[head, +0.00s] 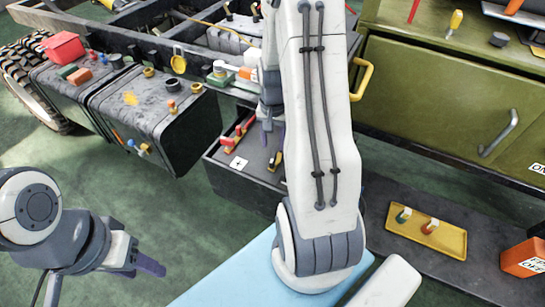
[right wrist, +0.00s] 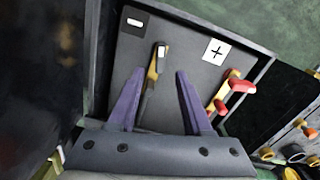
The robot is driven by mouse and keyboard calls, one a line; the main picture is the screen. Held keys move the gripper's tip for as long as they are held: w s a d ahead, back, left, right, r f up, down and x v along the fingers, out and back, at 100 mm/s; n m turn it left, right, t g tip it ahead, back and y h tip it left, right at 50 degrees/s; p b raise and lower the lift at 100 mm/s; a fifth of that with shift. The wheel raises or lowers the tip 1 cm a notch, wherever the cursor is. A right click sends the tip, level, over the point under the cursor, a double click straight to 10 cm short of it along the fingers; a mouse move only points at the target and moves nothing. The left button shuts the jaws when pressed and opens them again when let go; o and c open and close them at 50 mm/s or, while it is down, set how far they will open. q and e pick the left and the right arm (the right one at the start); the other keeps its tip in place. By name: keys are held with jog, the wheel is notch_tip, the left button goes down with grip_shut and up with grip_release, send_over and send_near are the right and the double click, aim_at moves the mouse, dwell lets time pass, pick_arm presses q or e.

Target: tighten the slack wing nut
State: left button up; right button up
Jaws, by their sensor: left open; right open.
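A dark box (head: 245,178) with plus and minus labels sits below the chassis frame; its top face also shows in the right wrist view (right wrist: 190,40). A brass clamp-like piece (right wrist: 152,75) with a dark and pale top stands near the minus label. A red-topped brass piece (right wrist: 232,90) stands near the plus label. I cannot tell which part is the slack wing nut. My right gripper (right wrist: 157,85) is open, its purple fingers on either side of the brass piece, with gaps showing. My left gripper (head: 140,250) is open and empty, low over the green floor.
Black tanks (head: 155,110) and the chassis frame stand to the left. A yellow tray (head: 428,228) with two small pieces lies on the right, near an orange box (head: 525,258). An olive cabinet (head: 450,90) stands behind. My right arm hides the middle.

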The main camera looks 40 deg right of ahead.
aim_at(273, 157)
notch_tip(273, 157, down, 7)
jog(key=shift+r+b, duration=0.15)
jog(key=shift+b, duration=0.3)
grip_shut()
